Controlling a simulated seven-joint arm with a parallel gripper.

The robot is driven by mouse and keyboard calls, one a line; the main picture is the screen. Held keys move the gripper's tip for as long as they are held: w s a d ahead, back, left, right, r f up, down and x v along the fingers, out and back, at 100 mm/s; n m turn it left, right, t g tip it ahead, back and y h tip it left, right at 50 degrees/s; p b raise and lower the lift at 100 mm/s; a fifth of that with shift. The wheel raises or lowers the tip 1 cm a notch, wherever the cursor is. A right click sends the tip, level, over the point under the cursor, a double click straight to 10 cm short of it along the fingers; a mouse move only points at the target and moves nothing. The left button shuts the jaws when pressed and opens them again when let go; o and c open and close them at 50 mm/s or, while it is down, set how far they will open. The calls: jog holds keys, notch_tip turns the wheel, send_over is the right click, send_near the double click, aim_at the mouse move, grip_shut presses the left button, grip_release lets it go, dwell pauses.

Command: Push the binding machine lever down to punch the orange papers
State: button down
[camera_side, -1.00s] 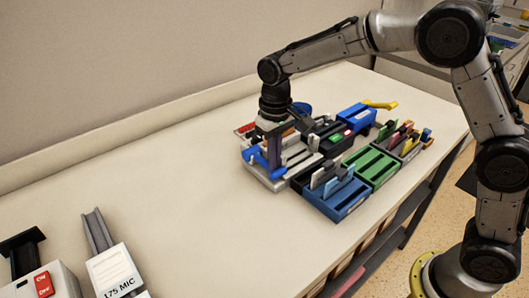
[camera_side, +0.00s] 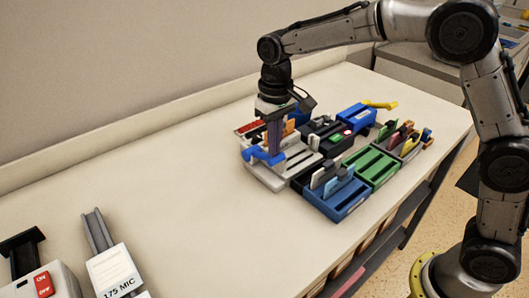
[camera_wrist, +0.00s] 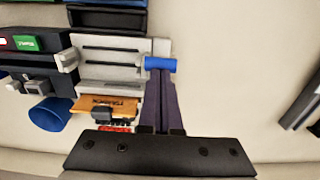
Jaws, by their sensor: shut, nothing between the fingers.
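The binding machine (camera_side: 264,178) is a pale grey unit near the back of the table, with a blue lever handle (camera_side: 262,155) at its left side. The handle is low, close to the machine's body. In the wrist view the machine (camera_wrist: 112,70) is left of centre and the blue handle (camera_wrist: 160,64) sits at its right edge. The orange papers (camera_wrist: 108,103) show beside my fingers, with a bit (camera_side: 289,128) behind them in the side view. My gripper (camera_side: 275,153) is shut and empty, pointing down at the handle. Whether its tips (camera_wrist: 160,76) touch the handle is unclear.
A black machine with a green button (camera_side: 336,138), a blue box (camera_side: 355,116), a green tray (camera_side: 370,166) and a blue tray (camera_side: 338,198) stand close on the right. A laminator-like unit marked 175 MIC (camera_side: 115,270) is at front left. The table between is clear.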

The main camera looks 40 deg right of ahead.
jog(key=shift+r, duration=3.2)
jog(key=shift+d+r, duration=0.1)
jog(key=s+d+r+m+t, duration=0.1)
jog(key=s+d+r+t, duration=0.1)
jog(key=s+d+r, duration=0.3)
jog(key=s+d+r+t, duration=0.1)
jog(key=s+d+r, duration=0.1)
jog(key=s+r, duration=0.4)
jog(key=s+d+f+t, duration=0.1)
jog(key=s+f, duration=0.4)
jog(key=s, duration=0.3)
jog(key=s+d+f+n+t, duration=0.1)
jog(key=s+d+f, duration=0.1)
jog(key=s+f, duration=0.4)
jog(key=shift+s+d+f+t, duration=0.2)
jog(key=shift+s+f+t, duration=0.1)
jog(key=shift+s, duration=1.1)
